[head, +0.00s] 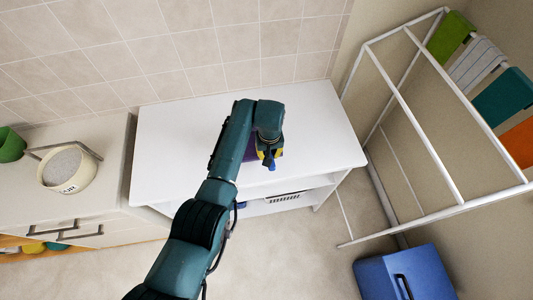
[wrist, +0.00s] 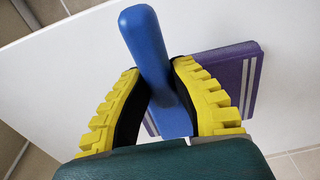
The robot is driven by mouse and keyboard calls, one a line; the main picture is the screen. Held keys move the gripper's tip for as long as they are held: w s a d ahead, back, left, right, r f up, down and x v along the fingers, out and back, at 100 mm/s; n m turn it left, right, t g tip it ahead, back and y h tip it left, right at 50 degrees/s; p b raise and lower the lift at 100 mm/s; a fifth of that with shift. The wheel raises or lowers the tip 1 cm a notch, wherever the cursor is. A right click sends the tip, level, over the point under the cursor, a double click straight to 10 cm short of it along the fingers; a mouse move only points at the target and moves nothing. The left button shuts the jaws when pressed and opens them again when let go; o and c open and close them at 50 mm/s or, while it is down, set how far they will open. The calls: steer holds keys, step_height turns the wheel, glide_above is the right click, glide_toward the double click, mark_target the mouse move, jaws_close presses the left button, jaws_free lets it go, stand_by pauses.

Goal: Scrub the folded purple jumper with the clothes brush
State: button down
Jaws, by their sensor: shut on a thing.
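The folded purple jumper (wrist: 235,62) has pale stripes and lies flat on the white table (head: 180,130). In the head view only a purple sliver of the jumper (head: 250,152) shows beside my arm. My gripper (wrist: 155,72), with yellow ridged fingers, is shut on the blue clothes brush (wrist: 146,35). In the head view my gripper (head: 268,155) is over the jumper, and a bit of the blue brush (head: 271,166) shows below it. The brush's underside is hidden, so I cannot tell whether it touches the jumper.
A cream pot (head: 70,172) and a green pot (head: 11,145) stand on the cupboard at left. A white drying rack (head: 452,190) with hanging cloths is at right. A blue box (head: 405,275) sits on the floor. The tabletop around the jumper is clear.

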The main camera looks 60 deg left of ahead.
step_height(320, 180, up, 5)
steer(key=p, duration=0.4)
steer(key=shift+r+p, duration=0.1)
steer(key=shift+p, duration=0.25)
